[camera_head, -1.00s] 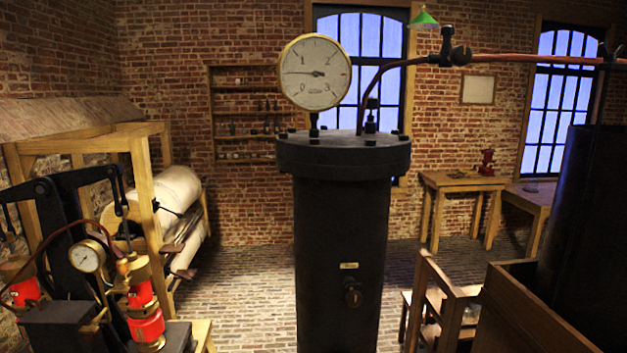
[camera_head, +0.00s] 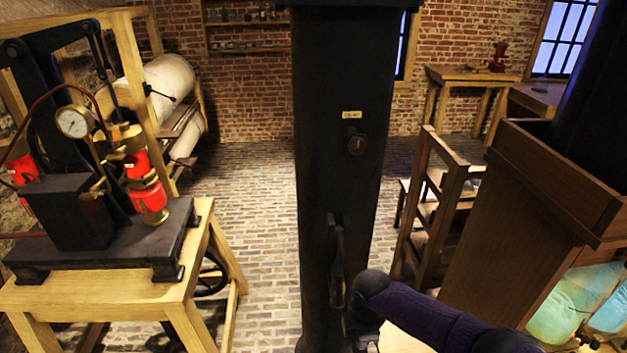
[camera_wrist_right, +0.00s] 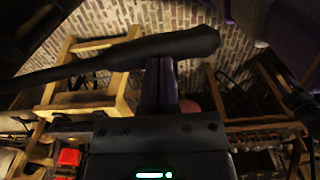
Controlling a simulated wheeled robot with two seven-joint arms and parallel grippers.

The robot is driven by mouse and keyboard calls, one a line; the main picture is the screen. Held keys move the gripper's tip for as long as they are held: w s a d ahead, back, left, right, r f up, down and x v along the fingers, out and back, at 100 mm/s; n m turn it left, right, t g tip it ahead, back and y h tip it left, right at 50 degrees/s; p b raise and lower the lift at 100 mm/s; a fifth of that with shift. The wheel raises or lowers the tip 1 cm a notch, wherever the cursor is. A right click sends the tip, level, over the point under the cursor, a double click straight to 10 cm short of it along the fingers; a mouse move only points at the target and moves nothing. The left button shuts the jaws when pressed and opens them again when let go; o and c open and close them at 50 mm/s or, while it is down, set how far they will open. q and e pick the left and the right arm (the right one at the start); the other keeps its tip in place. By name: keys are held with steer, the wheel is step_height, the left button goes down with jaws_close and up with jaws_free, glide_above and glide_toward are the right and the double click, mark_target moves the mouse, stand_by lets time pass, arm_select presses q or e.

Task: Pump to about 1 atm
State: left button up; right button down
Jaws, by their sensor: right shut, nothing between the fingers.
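The black column (camera_head: 345,60) stands in the middle of the head view, with a small brass plate and a keyhole fitting (camera_head: 356,143) on its front. A dark lever handle (camera_head: 337,265) hangs against its lower front. My right gripper (camera_head: 358,332) is low by the column, just below the lever, and mostly hidden by my wrist. In the right wrist view my shut, empty fingers (camera_wrist_right: 160,80) point towards a dark rod with a thick rounded end (camera_wrist_right: 185,43), which crosses in front of them; I cannot tell whether they touch. My left gripper is not in view.
A pump with red cylinders (camera_head: 147,195) and a small gauge (camera_head: 73,121) stands on a wooden table (camera_head: 60,300) at left. A wooden box (camera_head: 540,200) stands at right. Wooden steps (camera_head: 440,200) are behind. Brick floor (camera_head: 240,220) lies open left of the column.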

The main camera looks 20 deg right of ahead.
arm_select(q)
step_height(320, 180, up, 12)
steer(key=p, duration=1.3)
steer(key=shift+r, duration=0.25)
arm_select(e)
step_height(320, 180, up, 14)
steer(key=shift+f, duration=0.15)
arm_select(q)
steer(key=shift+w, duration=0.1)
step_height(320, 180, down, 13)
steer(key=b, duration=1.3)
arm_select(e)
step_height(320, 180, down, 15)
arm_select(q)
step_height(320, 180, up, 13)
steer(key=p, duration=1.3)
arm_select(e)
step_height(320, 180, up, 15)
